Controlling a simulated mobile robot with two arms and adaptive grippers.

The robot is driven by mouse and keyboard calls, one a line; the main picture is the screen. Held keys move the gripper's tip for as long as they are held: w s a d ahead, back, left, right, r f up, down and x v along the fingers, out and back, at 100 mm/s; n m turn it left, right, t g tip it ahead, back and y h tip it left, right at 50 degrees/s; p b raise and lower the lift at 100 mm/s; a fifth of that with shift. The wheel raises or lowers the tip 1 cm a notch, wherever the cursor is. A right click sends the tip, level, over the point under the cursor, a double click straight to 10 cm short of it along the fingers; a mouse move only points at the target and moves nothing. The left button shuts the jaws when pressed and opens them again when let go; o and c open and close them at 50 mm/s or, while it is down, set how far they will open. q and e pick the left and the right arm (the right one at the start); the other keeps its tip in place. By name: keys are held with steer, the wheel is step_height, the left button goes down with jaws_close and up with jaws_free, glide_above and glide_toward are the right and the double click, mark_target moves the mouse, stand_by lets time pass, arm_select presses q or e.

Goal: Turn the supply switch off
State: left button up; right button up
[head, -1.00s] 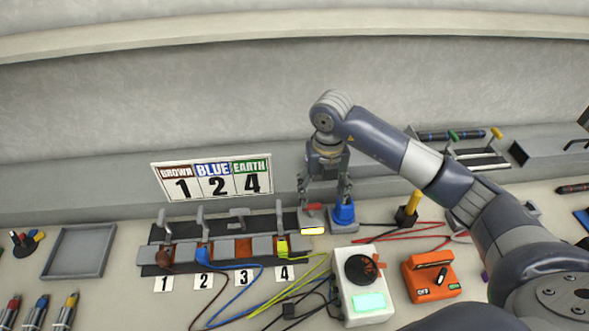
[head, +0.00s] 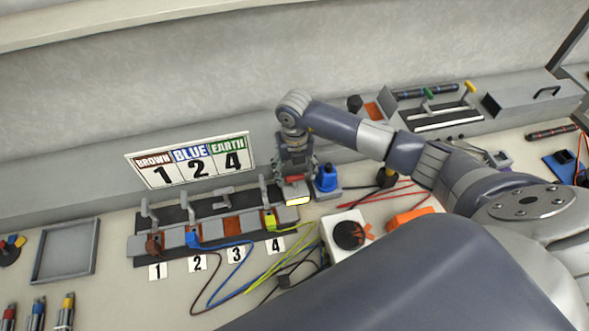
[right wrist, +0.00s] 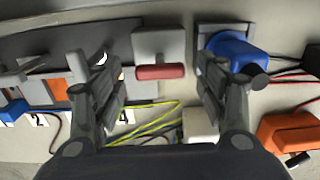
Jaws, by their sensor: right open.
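The supply switch (head: 298,192) is a grey box with a red handle and a bright yellow-edged label, at the right end of the terminal row. In the right wrist view its red bar handle (right wrist: 160,72) lies across the front of the grey housing. My right gripper (head: 294,171) is over the switch, pointing down. In the right wrist view its open fingers (right wrist: 150,80) stand on either side of the red handle, with nothing between them gripped. Contact with the handle cannot be told. My left gripper is not in view.
A blue plug (head: 326,179) stands close right of the switch. Terminal levers and brown, blue and yellow-green wires lie left. A sign (head: 190,160) reads BROWN 1, BLUE 2, EARTH 4.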

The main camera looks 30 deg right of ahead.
steer(key=shift+f, duration=0.35)
steer(key=shift+c, duration=0.6)
steer(key=c, duration=0.9)
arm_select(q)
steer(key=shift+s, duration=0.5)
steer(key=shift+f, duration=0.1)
arm_select(e)
steer(key=shift+f, duration=0.1)
steer(key=shift+f+n+b, duration=0.1)
steer(key=shift+n+b, duration=0.7)
steer(key=shift+b, duration=0.15)
steer(key=n+b, duration=1.2)
steer(key=b, duration=0.1)
steer(key=shift+f, duration=0.1)
arm_select(q)
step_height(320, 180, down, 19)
steer(key=b, duration=0.4)
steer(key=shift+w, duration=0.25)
arm_select(e)
steer(key=shift+r+n, duration=0.15)
steer(key=shift+n, duration=0.95)
steer(key=shift+r+n, duration=0.1)
steer(key=shift+n, duration=1)
